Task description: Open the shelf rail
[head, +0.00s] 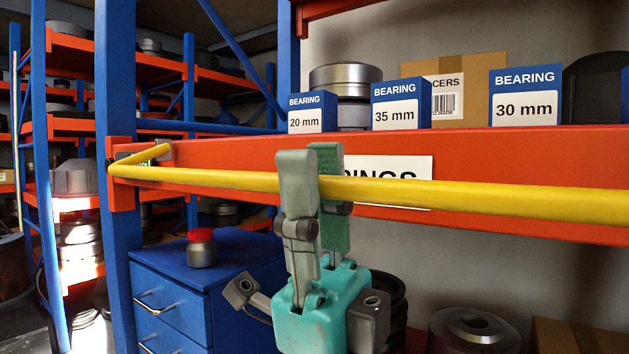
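The yellow shelf rail (460,194) runs across the front of the orange shelf beam (480,153). Its left end bends back to a bracket (140,160) at the blue upright, and its right end leaves the picture. My teal and grey gripper (318,170) comes up from below. One finger stands in front of the rail and the other behind it, so the rail passes between them. The fingers look close around the rail; firm contact on both sides cannot be made out. Part of the rail is hidden behind the front finger.
Blue bearing boxes marked 20 mm (306,113), 35 mm (401,104) and 30 mm (525,96) stand on the shelf behind the rail. A cardboard box (480,75) is behind them. A blue drawer cabinet (165,300) with a red-lidded jar (201,249) stands at lower left.

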